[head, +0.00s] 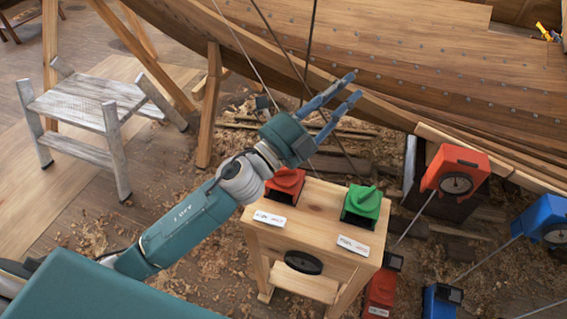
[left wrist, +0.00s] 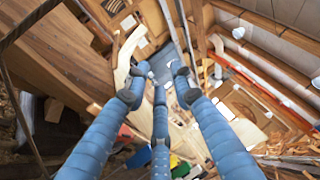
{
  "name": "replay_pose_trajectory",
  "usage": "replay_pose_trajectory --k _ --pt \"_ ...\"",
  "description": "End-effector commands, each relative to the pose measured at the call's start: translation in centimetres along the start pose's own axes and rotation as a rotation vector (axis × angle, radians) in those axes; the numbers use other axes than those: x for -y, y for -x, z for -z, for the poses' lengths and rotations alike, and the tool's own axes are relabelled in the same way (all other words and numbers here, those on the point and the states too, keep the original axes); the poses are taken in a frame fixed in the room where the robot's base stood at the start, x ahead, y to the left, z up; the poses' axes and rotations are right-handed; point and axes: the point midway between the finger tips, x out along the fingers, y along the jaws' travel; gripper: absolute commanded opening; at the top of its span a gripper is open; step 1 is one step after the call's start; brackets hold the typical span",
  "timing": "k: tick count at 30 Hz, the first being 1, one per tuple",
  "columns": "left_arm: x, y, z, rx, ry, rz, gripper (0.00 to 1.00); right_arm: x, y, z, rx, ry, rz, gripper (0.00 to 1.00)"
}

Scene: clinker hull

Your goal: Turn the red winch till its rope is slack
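The red winch (head: 287,182) sits on the left of the wooden stand's top (head: 322,197), with a small white card (head: 270,219) in front. My left forearm and wrist partly cover it. My left gripper (head: 353,87) is above and beyond the stand, pointing up to the right towards the hull. Its blue fingers are spread and empty, also in the left wrist view (left wrist: 159,75). Several thin ropes run up past the gripper. Which belongs to the red winch, and whether it is taut, I cannot tell. My right gripper is not in view.
A green winch (head: 362,205) stands right of the red one. Red (head: 456,170) and blue (head: 545,217) boxes with dials stand further right. The planked hull (head: 420,70) fills the back. A grey step stool (head: 85,108) stands left on the shavings-strewn floor.

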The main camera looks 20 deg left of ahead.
Motion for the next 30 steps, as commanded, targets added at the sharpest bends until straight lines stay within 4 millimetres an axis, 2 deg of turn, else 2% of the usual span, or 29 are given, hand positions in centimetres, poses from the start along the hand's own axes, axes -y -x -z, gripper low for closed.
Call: replay_pose_trajectory --k 2,4,6,8,11,12,14,15,18,21,25,30 --pt "1.1 -1.5 3.7 -0.215 -0.231 0.04 0.24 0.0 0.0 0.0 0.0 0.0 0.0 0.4" --pt "0.4 -1.5 6.7 -0.409 -0.432 0.052 0.24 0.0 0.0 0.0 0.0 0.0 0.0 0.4" --pt "-1.5 -0.7 8.6 -0.601 -0.627 0.039 0.24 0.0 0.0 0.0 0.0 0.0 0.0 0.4" --pt "-3.7 0.6 9.0 -0.764 -0.791 0.006 0.24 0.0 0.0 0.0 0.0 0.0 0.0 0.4" --pt "-8.1 3.6 6.8 -1.028 -1.038 -0.097 0.24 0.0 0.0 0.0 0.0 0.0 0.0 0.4" --pt "-9.7 5.1 5.0 -1.126 -1.123 -0.155 0.24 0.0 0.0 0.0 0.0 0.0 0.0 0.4" --pt "-11.5 7.3 1.7 -1.261 -1.228 -0.252 0.24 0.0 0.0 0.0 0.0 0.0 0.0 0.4" --pt "-12.3 8.7 -0.6 -1.34 -1.283 -0.318 0.24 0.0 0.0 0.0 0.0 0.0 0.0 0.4" --pt "-13.2 12.0 -6.1 -1.493 -1.37 -0.477 0.24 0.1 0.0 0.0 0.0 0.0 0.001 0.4" --pt "-13.1 14.3 -9.8 -1.587 -1.404 -0.593 0.24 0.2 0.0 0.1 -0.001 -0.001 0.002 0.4" --pt "-13.1 15.6 -11.7 -1.636 -1.414 -0.656 0.24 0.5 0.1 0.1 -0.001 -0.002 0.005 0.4" --pt "-14.8 15.7 -11.2 -1.643 -1.409 -0.659 0.24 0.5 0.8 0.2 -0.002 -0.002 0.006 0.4"
